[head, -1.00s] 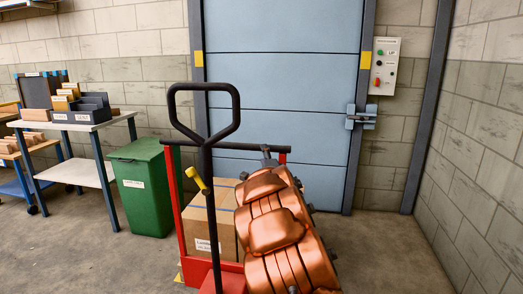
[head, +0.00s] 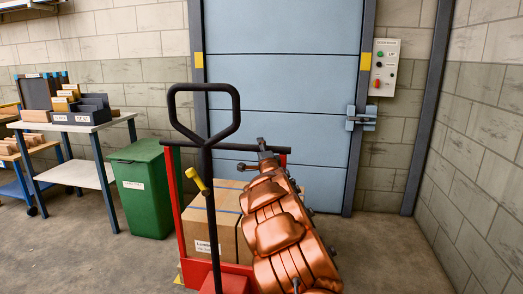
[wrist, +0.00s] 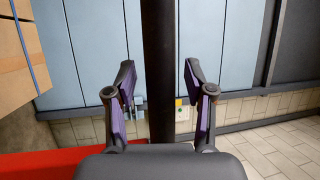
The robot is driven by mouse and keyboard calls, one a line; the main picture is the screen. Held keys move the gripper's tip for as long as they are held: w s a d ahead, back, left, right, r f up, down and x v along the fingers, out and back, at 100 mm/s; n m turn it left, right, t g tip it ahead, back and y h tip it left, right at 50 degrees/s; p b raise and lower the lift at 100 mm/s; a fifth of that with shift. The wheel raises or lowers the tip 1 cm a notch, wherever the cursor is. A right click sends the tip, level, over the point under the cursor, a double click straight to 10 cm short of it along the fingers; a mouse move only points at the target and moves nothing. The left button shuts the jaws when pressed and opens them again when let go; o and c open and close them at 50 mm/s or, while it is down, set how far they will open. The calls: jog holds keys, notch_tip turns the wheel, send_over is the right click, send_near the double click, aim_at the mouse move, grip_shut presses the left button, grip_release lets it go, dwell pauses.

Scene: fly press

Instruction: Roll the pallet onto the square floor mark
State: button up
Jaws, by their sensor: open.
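The red pallet truck (head: 173,210) stands before me with a black loop handle (head: 237,112) on a dark upright shaft (head: 211,210). A strapped cardboard box load (head: 205,230) sits behind the shaft; the pallet under it is hidden. My gripper (head: 247,167), on my copper arm, is open just right of the shaft. In the wrist view my gripper (wrist: 157,80) has its fingers apart, with a dark upright bar (wrist: 158,40) showing between them; contact cannot be told. A small yellow patch (head: 178,279) shows on the floor at the truck's left. No whole square mark is visible.
A green bin (head: 143,190) and a workbench (head: 75,125) with trays stand at left. A blue shutter door (head: 285,70) closes the back, with a button panel (head: 384,67) beside it. Bare floor (head: 400,245) lies at right, up to the block wall.

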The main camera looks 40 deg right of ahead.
jog(key=shift+c, duration=0.3)
grip_shut()
dwell(0.4)
